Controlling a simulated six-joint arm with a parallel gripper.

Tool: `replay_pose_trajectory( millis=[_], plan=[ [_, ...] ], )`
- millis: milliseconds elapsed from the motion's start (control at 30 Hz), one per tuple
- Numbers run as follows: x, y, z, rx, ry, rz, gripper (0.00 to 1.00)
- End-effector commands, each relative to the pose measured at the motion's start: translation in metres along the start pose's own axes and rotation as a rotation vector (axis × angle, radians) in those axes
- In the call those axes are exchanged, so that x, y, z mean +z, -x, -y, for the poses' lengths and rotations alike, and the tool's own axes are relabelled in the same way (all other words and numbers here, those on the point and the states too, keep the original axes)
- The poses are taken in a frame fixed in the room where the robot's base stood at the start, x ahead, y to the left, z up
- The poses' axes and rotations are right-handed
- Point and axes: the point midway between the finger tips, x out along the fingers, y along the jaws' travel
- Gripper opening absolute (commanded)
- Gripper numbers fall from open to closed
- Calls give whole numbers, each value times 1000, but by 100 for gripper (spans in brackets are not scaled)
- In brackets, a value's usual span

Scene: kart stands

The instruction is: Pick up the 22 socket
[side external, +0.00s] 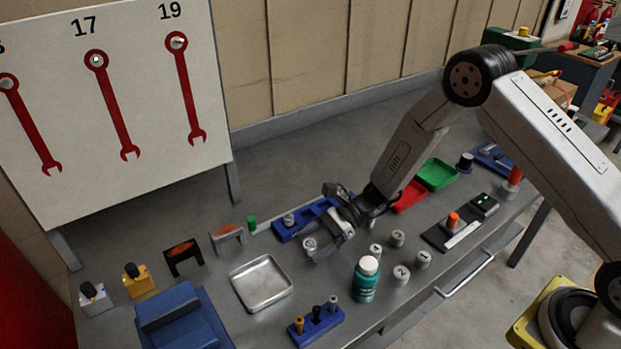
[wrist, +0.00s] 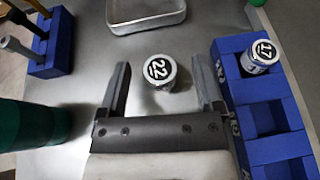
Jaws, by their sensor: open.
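The 22 socket (wrist: 159,71) is a short silver cylinder with a black disc marked 22 on top. It stands upright on the grey bench, and in the side view it shows (side external: 310,244) beside my gripper. My gripper (wrist: 166,84) is open and empty, its two fingers to the left and right of the socket. The socket is at the level of the fingertips in the picture, apart from both fingers. In the side view my gripper (side external: 326,221) is low over the bench, with its fingers partly hidden.
A blue socket rail (wrist: 226,50) holding a 17 socket (wrist: 260,55) is close by the right finger. A green bottle (side external: 365,279), a metal tray (side external: 262,283) and a blue bit holder (side external: 318,327) stand around.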

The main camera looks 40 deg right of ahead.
Motion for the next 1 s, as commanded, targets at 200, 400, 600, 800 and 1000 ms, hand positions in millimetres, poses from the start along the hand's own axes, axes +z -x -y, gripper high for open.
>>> replay_pose_trajectory(
  millis=[200, 400, 600, 800, 1000],
  plan=[
    [0, 0, 0, 0, 0, 0, 85],
    [0, 0, 0, 0, 0, 0, 24],
    [0, 0, 0, 0, 0, 0, 0],
    [0, 0, 0, 0, 0, 0, 0],
    [5, 2, 0, 0, 0, 1, 0]
  ],
)
